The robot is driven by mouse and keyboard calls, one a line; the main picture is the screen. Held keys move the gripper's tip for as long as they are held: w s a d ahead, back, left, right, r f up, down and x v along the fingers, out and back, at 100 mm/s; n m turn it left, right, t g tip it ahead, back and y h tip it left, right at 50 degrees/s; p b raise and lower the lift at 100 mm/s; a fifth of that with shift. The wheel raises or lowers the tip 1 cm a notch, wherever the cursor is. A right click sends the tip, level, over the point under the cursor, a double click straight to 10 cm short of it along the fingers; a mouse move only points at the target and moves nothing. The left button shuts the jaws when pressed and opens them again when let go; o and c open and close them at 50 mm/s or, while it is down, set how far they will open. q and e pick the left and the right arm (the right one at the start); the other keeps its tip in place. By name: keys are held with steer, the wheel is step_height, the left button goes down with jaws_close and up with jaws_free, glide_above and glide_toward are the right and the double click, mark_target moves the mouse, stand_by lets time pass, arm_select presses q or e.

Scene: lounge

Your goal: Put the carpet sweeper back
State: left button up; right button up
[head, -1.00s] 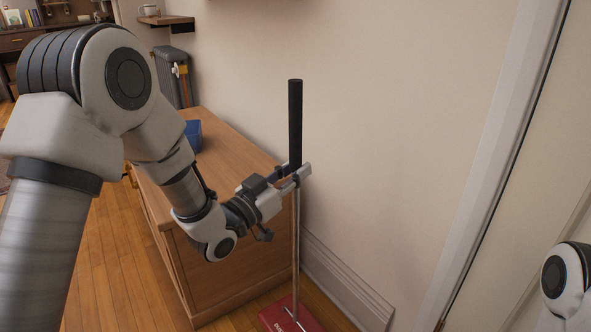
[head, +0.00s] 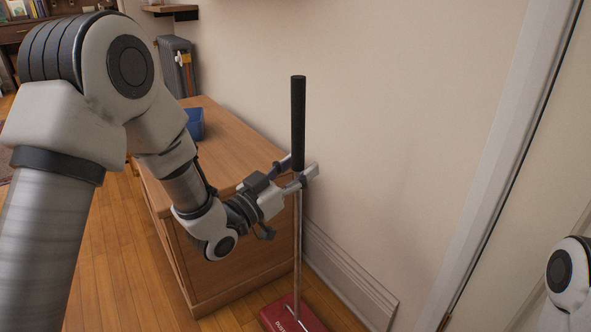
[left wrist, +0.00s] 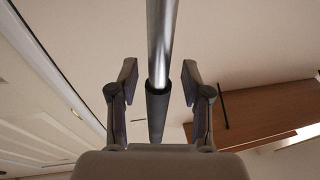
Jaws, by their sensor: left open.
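The carpet sweeper stands upright on the floor near the wall. Its black grip (head: 298,120), thin metal pole (head: 298,235) and red head (head: 291,316) show in the head view, the head partly cut off by the bottom edge. My left gripper (head: 303,172) is open, its two fingers on either side of the sweeper just below the black grip. In the left wrist view the pole (left wrist: 161,45) and grip (left wrist: 157,115) run between the two fingers (left wrist: 159,85), with a gap visible on each side. My right gripper is not visible; only part of my right arm shows at the lower right.
A wooden cabinet (head: 235,155) with a blue box (head: 195,123) on top stands left of the sweeper. The wall with its baseboard (head: 345,270) is close behind. A white door frame (head: 500,170) is at the right. Wooden floor (head: 112,235) is clear at the left.

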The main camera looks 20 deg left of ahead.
arm_select(q)
steer(key=shift+s+a+r, duration=0.1)
steer(key=p+v, duration=0.4)
steer(key=v, duration=0.7)
steer(key=s+f+n+g+y, duration=0.1)
steer(key=s+f+g+y, duration=0.2)
steer(key=f, duration=0.8)
steer(key=s+f+n+g+y, duration=0.1)
steer(key=s+f+g, duration=0.3)
steer(key=f, duration=0.8)
steer(key=s+a+f+n+g+y, duration=0.2)
steer(key=s+f+g+y, duration=0.3)
steer(key=s+f+g, duration=0.6)
steer(key=s+f+n, duration=0.1)
steer(key=s+f, duration=0.3)
steer(key=s, duration=0.3)
steer(key=shift+s+n, duration=0.25)
steer(key=shift+n, duration=0.15)
